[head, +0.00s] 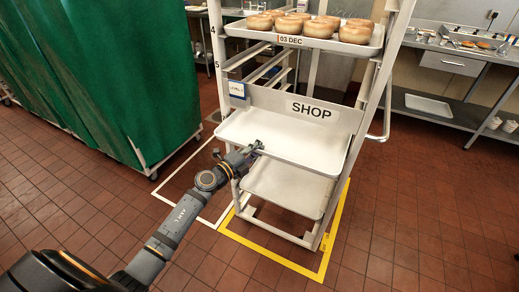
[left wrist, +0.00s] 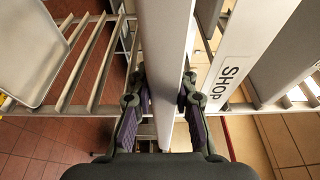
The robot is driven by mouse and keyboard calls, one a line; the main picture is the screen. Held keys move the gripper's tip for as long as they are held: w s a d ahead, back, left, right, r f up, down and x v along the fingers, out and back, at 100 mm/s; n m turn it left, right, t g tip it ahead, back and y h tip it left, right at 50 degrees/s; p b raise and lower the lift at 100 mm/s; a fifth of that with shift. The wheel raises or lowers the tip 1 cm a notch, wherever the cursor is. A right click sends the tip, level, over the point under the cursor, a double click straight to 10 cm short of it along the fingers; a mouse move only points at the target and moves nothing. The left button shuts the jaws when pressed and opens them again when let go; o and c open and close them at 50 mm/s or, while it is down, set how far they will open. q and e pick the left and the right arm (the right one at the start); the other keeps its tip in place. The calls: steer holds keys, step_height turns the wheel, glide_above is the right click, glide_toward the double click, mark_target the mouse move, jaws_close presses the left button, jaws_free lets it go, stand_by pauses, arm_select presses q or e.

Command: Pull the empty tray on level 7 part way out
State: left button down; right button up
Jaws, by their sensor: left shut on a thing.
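The empty pale grey tray (head: 290,135) lies level in the rack, just below the white SHOP panel. Its front rim faces me, and nothing stands on it. My left gripper (head: 258,147) is at that front rim, left of its middle. In the left wrist view my left gripper (left wrist: 165,105) has one finger on each side of the tray's edge (left wrist: 165,60) and is shut on it. The level number beside this tray is not readable. My right gripper is not in view.
Another empty tray (head: 285,190) sits below. The rack (head: 372,95) stands within yellow floor tape (head: 270,262). A green curtained rack (head: 100,80) stands left. The tiled floor in front is clear.

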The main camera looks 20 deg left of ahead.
arm_select(q)
steer(key=shift+r, duration=0.1)
steer(key=c, duration=1.1)
jaws_free()
steer(key=shift+s+a, duration=0.15)
steer(key=shift+s, duration=0.2)
steer(key=v, duration=0.6)
steer(key=shift+s, duration=0.3)
steer(key=shift+a, duration=0.1)
